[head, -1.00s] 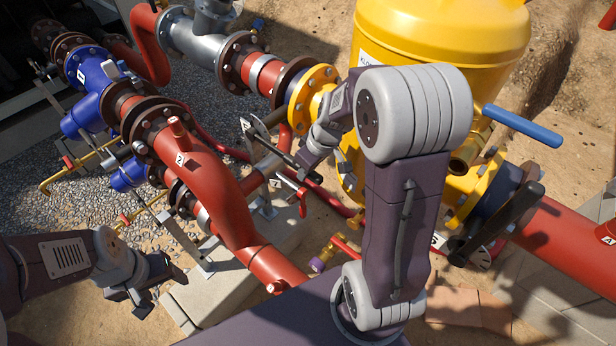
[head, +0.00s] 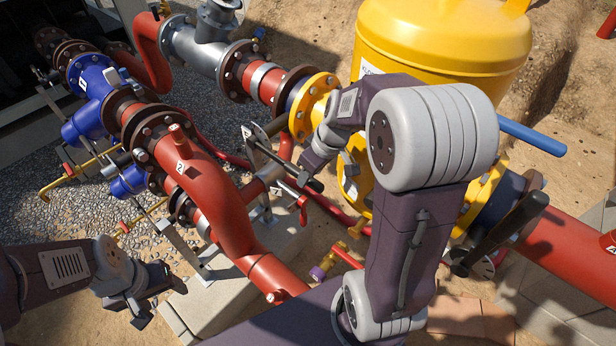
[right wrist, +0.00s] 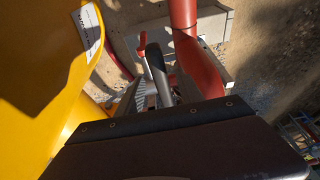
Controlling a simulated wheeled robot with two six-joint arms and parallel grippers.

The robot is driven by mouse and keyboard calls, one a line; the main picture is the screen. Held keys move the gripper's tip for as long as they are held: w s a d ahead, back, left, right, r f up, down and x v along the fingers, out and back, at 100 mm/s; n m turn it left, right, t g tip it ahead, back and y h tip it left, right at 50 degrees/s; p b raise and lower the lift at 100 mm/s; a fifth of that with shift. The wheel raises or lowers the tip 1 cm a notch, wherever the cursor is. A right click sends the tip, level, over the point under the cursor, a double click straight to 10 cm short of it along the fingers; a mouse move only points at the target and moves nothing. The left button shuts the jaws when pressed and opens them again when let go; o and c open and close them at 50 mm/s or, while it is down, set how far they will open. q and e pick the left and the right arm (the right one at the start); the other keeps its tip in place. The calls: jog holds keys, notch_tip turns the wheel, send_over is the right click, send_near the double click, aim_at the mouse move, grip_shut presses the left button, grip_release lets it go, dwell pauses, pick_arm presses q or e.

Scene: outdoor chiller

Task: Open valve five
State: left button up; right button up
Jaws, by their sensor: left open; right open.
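A lever with a long black grip (head: 285,162) sits on the pipework at the centre, with a small white tag at its far end. I cannot read a five on any tag here. My right gripper (head: 318,166) is open, close to the near end of this black grip; I cannot tell whether they touch. In the right wrist view the black grip (right wrist: 158,72) runs toward my gripper, whose fingers are mostly hidden behind the wrist. A red lever (head: 302,205) is just below the black grip. My left gripper (head: 160,298) is open and empty at the lower left.
A yellow tank (head: 440,45) stands behind my right arm. A blue handle (head: 532,138) and another black lever (head: 505,230) are at the right. A thick red pipe (head: 225,200) and blue fittings (head: 90,85) are at the left.

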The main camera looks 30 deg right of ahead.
jog(key=v, duration=0.5)
jog(key=shift+s+r, duration=0.15)
jog(key=shift+r, duration=0.25)
